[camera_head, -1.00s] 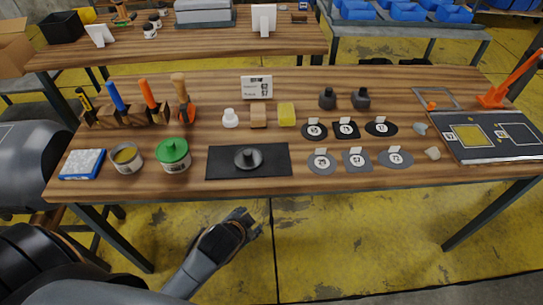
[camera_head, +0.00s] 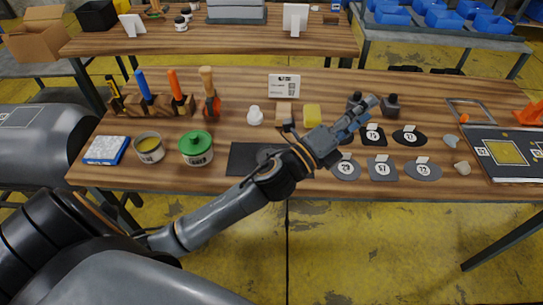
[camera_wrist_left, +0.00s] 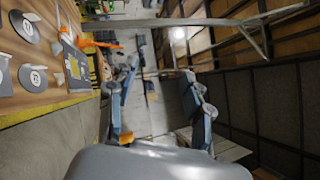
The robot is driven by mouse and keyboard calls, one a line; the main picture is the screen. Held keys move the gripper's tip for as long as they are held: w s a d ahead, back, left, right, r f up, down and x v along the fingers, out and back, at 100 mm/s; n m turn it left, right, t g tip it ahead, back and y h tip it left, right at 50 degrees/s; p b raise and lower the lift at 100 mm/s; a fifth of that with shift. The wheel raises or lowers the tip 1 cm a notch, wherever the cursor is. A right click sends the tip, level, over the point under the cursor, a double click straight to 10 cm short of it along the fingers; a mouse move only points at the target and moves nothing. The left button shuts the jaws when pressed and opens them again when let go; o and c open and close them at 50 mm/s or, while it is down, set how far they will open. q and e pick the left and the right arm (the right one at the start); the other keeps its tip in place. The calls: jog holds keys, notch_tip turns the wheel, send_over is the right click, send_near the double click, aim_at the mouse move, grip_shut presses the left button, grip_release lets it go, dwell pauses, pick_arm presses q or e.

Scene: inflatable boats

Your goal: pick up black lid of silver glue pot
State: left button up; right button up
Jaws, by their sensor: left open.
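The silver glue pot (camera_head: 149,148) stands open at the left of the workbench, with yellow glue showing inside. A black mat (camera_head: 241,160) lies right of it, and my left arm covers its right part. The round black lid on that mat is hidden or nearly hidden behind my arm. My left gripper (camera_head: 358,115) is open and empty above the bench, to the right of the mat. The left wrist view shows its two fingers (camera_wrist_left: 160,72) spread apart with nothing between them. My right gripper is not in view.
A green-lidded pot (camera_head: 196,150) stands between the silver pot and mat. A blue-and-white box (camera_head: 107,150) is at the left edge. Behind are a tool rack (camera_head: 152,106), a white bottle (camera_head: 255,116) and a yellow sponge (camera_head: 312,115). Labelled dark discs (camera_head: 422,171) lie right.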

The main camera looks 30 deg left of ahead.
pick_arm(q)
jog(key=s+d+r+m+g+h, duration=0.25)
jog(key=d+m+g+h, duration=0.55)
jog(key=m, duration=0.6)
jog(key=m+g+y, duration=1.2)
jog(key=m+y, duration=0.5)
jog(key=m, duration=0.6)
send_over(271, 152)
notch_tip(271, 152, down, 11)
notch_tip(271, 152, down, 8)
jog(key=shift+d+r+p, duration=0.1)
jog(key=shift+d+p, duration=0.05)
jog(key=shift+p, duration=0.2)
jog(key=f+p, duration=0.1)
jog(key=f, duration=0.3)
jog(key=shift+a+f+p, duration=0.15)
jog(key=shift+a+p, duration=0.05)
jog(key=shift+p, duration=0.1)
jog(key=shift+f, duration=0.55)
grip_shut()
